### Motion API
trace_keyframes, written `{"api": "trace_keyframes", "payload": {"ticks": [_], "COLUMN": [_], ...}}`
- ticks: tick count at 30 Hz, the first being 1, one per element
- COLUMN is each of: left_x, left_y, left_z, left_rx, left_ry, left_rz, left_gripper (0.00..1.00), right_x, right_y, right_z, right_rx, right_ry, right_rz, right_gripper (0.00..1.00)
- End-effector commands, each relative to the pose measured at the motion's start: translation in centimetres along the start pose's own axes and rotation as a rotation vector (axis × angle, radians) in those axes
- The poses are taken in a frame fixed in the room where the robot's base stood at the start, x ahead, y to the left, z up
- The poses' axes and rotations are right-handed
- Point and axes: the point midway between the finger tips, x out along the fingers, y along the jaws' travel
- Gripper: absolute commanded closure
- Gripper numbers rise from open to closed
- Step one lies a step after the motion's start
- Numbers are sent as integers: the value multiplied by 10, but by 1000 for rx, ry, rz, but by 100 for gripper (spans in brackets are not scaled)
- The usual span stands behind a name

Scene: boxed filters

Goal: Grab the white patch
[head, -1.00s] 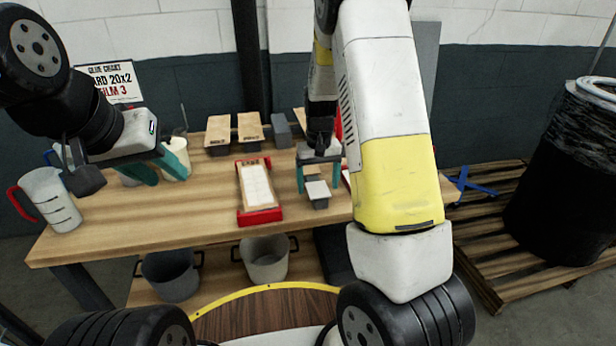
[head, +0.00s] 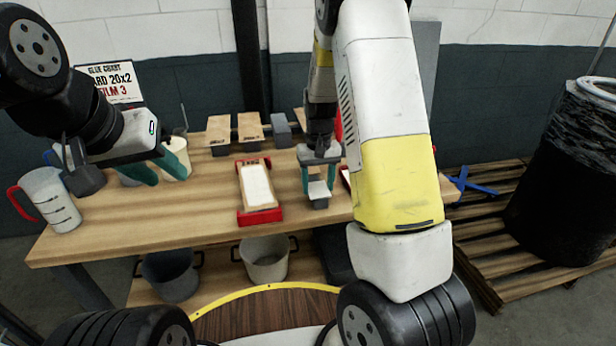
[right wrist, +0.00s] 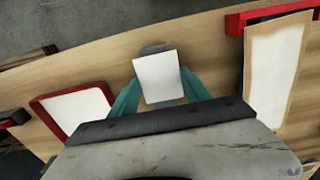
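The white patch (right wrist: 160,77) is a small white square on a grey block (head: 319,203) near the front edge of the wooden table. My right gripper (head: 318,186) is over it, pointing down. My left gripper (head: 156,168) is open and empty above the left part of the table, in front of a white cup (head: 177,158).
A red-ended holder with a white-faced wooden board (head: 258,187) lies left of the right gripper. A red-framed white panel (right wrist: 75,112) lies on the other side. A measuring jug (head: 50,200) stands at the left. Wooden pieces (head: 220,130) stand at the back.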

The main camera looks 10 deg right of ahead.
Motion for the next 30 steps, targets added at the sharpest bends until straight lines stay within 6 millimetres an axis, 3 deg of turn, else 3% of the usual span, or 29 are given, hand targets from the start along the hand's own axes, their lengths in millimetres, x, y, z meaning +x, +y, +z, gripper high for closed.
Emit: {"api": "trace_keyframes", "payload": {"ticks": [1, 3, 14, 23, 30], "left_x": [0, 0, 0, 0, 0], "left_y": [0, 0, 0, 0, 0], "left_z": [0, 0, 0, 0, 0], "left_rx": [0, 0, 0, 0, 0], "left_ry": [0, 0, 0, 0, 0], "left_rz": [0, 0, 0, 0, 0], "left_gripper": [64, 64, 64, 64, 64], "right_x": [0, 0, -6, -44, -47], "right_y": [0, 0, 0, -1, -35], "right_z": [0, 0, 0, 0, 48], "right_rx": [0, 0, 0, -1, -6], "right_ry": [0, 0, 1, 4, 0], "right_rz": [0, 0, 0, -1, -2], "right_gripper": [71, 82, 82, 82, 82]}}
